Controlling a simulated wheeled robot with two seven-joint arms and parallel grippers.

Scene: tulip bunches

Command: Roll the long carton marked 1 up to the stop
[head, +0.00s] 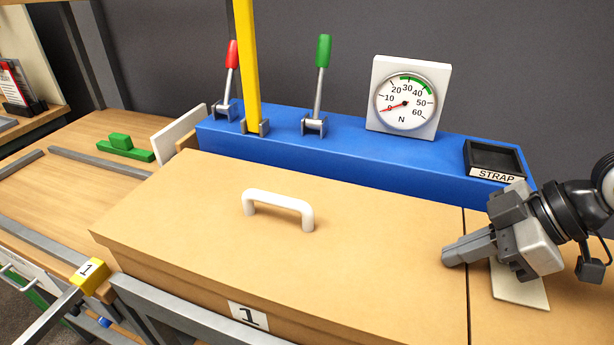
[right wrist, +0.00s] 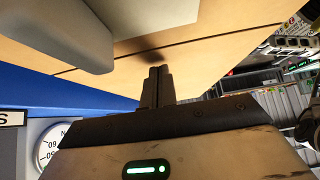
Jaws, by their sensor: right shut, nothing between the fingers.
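The long carton marked 1 (head: 340,220) is a tan box with a white handle (head: 278,208) on top and a "1" label (head: 248,315) on its front. My right gripper (head: 449,257) is shut and empty, with its fingertips at the carton's right end, near a dark seam. In the right wrist view the closed fingertips (right wrist: 158,70) are close to a tan surface with a dark shadow on it; I cannot tell if they touch. A green block (head: 124,150) sits on the wooden table at left; I cannot tell if it is the stop. My left gripper is not in view.
A blue bench (head: 350,150) behind the carton bears a red lever (head: 232,60), a green lever (head: 322,60), a yellow post (head: 247,70), a dial (head: 406,100) reading near 0 and a STRAP tray (head: 494,158). Grey rails (head: 100,162) lie on the left table (head: 60,185). A yellow "1" block (head: 89,276) is front left.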

